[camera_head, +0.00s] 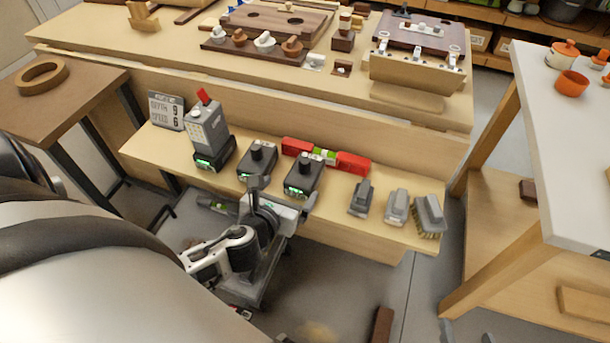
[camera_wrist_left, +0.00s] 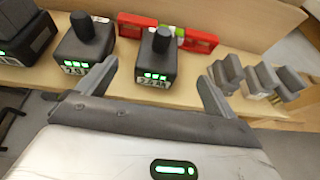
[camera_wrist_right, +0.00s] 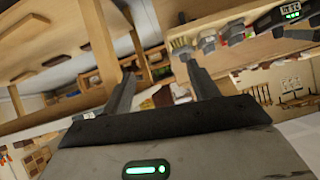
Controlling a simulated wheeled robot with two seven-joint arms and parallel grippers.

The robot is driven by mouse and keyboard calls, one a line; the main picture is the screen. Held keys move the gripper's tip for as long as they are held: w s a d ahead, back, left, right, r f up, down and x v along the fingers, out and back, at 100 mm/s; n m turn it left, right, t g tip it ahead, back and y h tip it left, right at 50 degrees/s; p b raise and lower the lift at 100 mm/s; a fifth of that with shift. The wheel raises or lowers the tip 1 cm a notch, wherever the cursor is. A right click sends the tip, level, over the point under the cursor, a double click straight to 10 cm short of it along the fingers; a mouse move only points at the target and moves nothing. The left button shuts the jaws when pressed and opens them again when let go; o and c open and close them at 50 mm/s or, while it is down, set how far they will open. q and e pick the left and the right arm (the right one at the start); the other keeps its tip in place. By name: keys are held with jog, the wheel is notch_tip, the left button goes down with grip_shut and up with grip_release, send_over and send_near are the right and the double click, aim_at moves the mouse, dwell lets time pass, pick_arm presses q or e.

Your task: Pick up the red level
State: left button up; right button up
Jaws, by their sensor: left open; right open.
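The red level (camera_head: 352,163) lies on the lower bench shelf, behind the black batteries, with red ends and a green-white middle. In the left wrist view the red level (camera_wrist_left: 200,42) is beyond the fingers, partly hidden by a battery. My left gripper (camera_head: 284,193) is open and empty in front of the shelf, nearer the camera than the level and apart from it. Its two fingers (camera_wrist_left: 156,76) also show in the left wrist view. My right gripper (camera_wrist_right: 160,76) is open and empty in its own wrist view, away from the level.
Two black batteries (camera_head: 303,178) stand between my left gripper and the level. A battery with a grey tool (camera_head: 207,128) stands left of them. The upper bench top (camera_head: 300,90) overhangs behind. A white table (camera_head: 570,150) stands at right.

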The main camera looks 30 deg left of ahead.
aim_at(303, 173)
pick_arm(q)
jog(key=b+x, duration=0.1)
jog(key=x, duration=1)
jog(key=shift+w+f+b, duration=0.15)
jog(key=shift+f+b, duration=0.15)
jog(key=shift+b, duration=0.1)
jog(key=shift+r, duration=0.1)
jog(key=c, duration=1.4)
